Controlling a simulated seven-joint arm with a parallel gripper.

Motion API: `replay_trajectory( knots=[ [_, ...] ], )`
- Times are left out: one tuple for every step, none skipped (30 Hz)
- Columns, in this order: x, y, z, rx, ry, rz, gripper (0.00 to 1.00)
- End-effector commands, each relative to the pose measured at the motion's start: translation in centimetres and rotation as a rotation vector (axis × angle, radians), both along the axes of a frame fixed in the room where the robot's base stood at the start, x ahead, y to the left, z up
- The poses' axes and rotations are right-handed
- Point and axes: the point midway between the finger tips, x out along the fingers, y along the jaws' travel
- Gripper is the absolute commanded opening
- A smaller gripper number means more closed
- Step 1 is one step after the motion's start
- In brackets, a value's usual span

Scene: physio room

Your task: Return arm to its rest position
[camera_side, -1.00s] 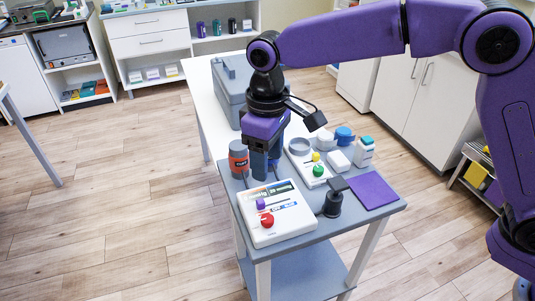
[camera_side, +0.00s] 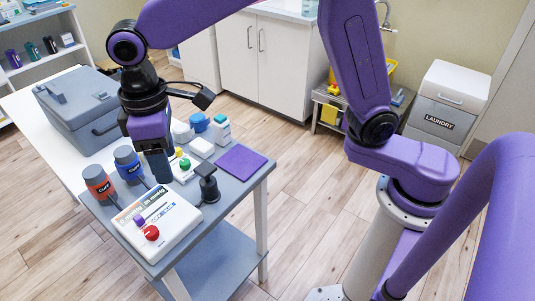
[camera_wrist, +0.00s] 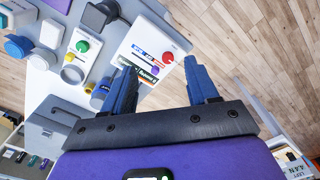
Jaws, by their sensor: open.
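My gripper (camera_side: 157,168) points down over the back part of the grey trolley top (camera_side: 225,184), between the blue-labelled cup (camera_side: 128,165) and the white box with a green knob (camera_side: 185,172). Its height above the trolley is hard to judge. In the wrist view my gripper (camera_wrist: 163,84) has its two blue fingers well apart, with nothing held between them. The white panel with a red knob (camera_wrist: 150,48) shows beyond the fingers, and also at the trolley's front in the side view (camera_side: 158,224).
An orange-labelled cup (camera_side: 98,183), a black upright piece (camera_side: 208,187), a purple mat (camera_side: 241,161) and small white and blue containers crowd the trolley. A grey case (camera_side: 78,112) stands on the white table behind. Open floor lies right of the trolley; a laundry bin (camera_side: 446,105) stands farther back.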

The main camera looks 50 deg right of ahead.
Motion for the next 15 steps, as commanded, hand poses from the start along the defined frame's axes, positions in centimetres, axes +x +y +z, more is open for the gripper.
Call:
replay_trajectory(
  knots=[
    [-0.9, -1.4, 0.2, 0.001, -0.001, 0.011, 0.59],
    [-1.5, -2.2, 0.3, 0.001, -0.001, 0.019, 0.59],
    [-2.3, -3.1, 0.3, 0.004, -0.002, 0.030, 0.59],
    [-2.9, -3.9, 0.4, 0.003, -0.002, 0.038, 0.59],
    [-3.5, -4.7, 0.4, 0.003, -0.002, 0.046, 0.59],
    [-4.3, -5.7, 0.4, 0.005, -0.004, 0.055, 0.59],
    [-4.9, -6.5, 0.4, 0.006, -0.004, 0.063, 0.59],
    [-5.6, -7.3, 0.3, 0.006, -0.004, 0.071, 0.59],
    [-6.5, -8.3, 0.3, 0.006, -0.005, 0.082, 0.59],
    [-7.1, -9.1, 0.2, 0.008, -0.005, 0.090, 0.59],
    [-7.8, -10.0, 0.2, 0.008, -0.006, 0.097, 0.59],
    [-8.7, -11.0, 0.1, 0.008, -0.006, 0.108, 0.59],
    [-9.4, -11.9, 0.0, 0.009, -0.007, 0.115, 0.59],
    [-10.1, -12.7, -0.1, 0.010, -0.007, 0.123, 0.59],
    [-11.0, -13.8, -0.2, 0.011, -0.007, 0.133, 0.59]
  ],
)
